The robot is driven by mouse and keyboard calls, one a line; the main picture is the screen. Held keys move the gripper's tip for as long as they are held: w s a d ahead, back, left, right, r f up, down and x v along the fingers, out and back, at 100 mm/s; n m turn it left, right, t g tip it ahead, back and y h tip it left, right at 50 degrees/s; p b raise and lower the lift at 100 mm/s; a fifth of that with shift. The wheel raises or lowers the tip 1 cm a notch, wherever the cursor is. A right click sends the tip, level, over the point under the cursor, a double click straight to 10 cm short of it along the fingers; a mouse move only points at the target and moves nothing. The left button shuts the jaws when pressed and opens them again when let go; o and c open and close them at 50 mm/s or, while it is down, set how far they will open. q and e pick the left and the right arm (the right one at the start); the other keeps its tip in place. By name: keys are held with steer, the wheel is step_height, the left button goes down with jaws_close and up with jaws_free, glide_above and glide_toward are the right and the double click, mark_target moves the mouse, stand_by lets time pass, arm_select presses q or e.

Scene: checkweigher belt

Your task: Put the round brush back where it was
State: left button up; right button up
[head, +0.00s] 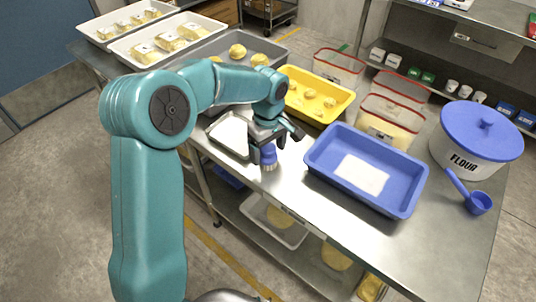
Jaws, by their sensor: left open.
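The round brush (269,157), with a blue body and pale bristles at its lower end, is on the steel table near the front edge, just right of a metal tray (231,135). It looks upright, bristles down. My left gripper (270,140) is right above and at the brush, its dark fingers open. The gripper hides the brush's upper part, and I cannot tell whether a finger touches it. My right gripper is not in view.
A blue tray (411,200) with a white sheet lies right of the brush. A yellow tray (345,98) with dough pieces and clear red-rimmed boxes (340,67) stand behind. A flour tub (476,137) and blue scoop (479,203) are at right. The front right steel surface is bare.

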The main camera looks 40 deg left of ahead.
mark_target(268, 147)
arm_select(q)
step_height(268, 147, up, 9)
steer(key=shift+s+r, duration=0.1)
stand_by(0.7)
